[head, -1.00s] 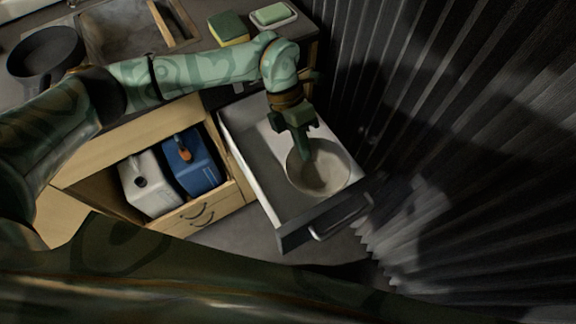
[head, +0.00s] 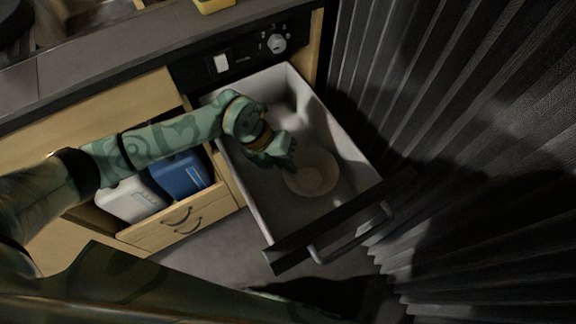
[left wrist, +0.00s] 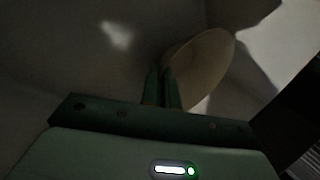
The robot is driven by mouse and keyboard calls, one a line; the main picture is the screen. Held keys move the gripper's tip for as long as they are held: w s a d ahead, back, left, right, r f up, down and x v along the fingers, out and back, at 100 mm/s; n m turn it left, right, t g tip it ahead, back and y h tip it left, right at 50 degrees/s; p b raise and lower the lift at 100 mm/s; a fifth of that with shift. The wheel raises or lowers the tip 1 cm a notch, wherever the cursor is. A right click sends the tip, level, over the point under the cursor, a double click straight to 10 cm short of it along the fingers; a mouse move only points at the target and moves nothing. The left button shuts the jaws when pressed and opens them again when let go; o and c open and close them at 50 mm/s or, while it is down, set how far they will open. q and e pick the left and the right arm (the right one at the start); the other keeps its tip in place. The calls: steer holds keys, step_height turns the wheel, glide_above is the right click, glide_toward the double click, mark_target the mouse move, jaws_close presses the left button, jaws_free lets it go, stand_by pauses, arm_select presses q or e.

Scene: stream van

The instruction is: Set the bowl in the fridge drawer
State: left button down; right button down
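The pale round bowl (head: 314,174) is inside the open fridge drawer (head: 285,215), toward its front right, low near the drawer floor. Whether it rests fully on the floor is hard to tell. My left gripper (head: 291,168) reaches down into the drawer at the bowl's left edge. In the left wrist view, the left gripper's fingers (left wrist: 162,88) are close together with the rim of the bowl (left wrist: 205,62) between them. The bowl looks tilted from that view, and its lower part is partly hidden by the gripper. My right gripper is not in view.
A dark drawer front with a handle (head: 350,232) closes the near end. A wooden drawer (head: 182,218) with a white jug (head: 132,200) and a blue jug (head: 182,174) stands open to the left. A dark pleated curtain (head: 450,110) hangs close on the right. A control panel (head: 245,50) lies behind.

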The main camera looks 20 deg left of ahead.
arm_select(q)
step_height(320, 180, down, 2)
steer(key=shift+r, duration=0.15)
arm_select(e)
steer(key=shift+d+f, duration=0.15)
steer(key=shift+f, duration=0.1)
arm_select(q)
steer(key=c, duration=1.7)
jaws_free()
